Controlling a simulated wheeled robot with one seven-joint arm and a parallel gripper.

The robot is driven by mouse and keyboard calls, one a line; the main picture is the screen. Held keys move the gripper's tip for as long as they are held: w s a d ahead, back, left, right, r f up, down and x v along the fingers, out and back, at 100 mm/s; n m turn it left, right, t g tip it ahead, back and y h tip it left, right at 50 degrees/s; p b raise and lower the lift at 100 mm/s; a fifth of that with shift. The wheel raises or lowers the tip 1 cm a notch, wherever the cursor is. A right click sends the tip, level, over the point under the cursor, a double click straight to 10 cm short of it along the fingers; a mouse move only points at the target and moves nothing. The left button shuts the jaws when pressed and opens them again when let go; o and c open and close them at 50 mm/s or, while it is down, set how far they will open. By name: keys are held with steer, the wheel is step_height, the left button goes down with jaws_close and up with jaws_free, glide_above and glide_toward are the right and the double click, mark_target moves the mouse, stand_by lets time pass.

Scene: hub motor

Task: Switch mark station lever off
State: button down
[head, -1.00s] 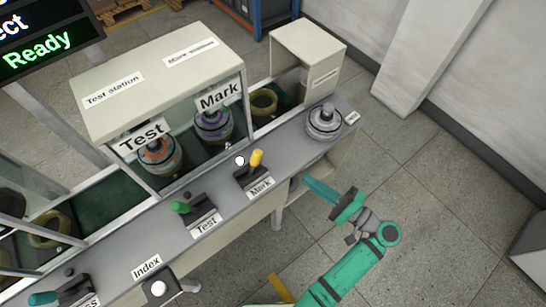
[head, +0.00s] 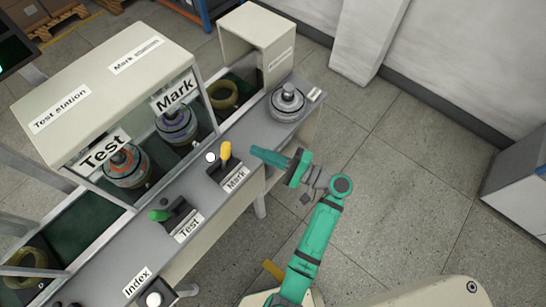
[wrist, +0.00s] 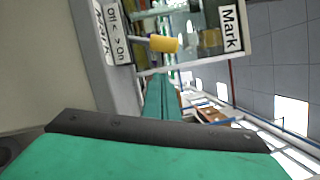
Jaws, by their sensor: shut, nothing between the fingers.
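The mark station lever, with a yellow handle (head: 226,151), stands on the grey console ledge behind its Mark label (head: 236,179). In the wrist view the yellow handle (wrist: 163,44) shows above my fingers, near a label reading off and on. My gripper (head: 254,152) is shut and empty, a little to the right of the yellow handle and apart from it in the head view. Its teal fingers (wrist: 161,92) point towards the lever in the wrist view. Which end of its travel the lever stands at I cannot tell.
The green-handled Test lever (head: 160,215) and a white knob (head: 210,157) are on the same ledge. A motor hub (head: 287,101) stands at the ledge's far end. The station housing (head: 105,75) rises behind. Open floor (head: 400,190) lies to the right.

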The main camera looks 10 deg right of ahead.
mark_target(225, 158)
steer(key=shift+w+a+r, duration=0.1)
steer(key=shift+a+r, duration=0.15)
steer(key=shift+a, duration=0.6)
steer(key=shift+s+a+r, duration=0.1)
steer(key=shift+a+r, duration=0.1)
steer(key=shift+a, duration=0.6)
steer(key=shift+w+a+r, duration=0.1)
steer(key=shift+a+r, duration=0.15)
steer(key=shift+a, duration=0.6)
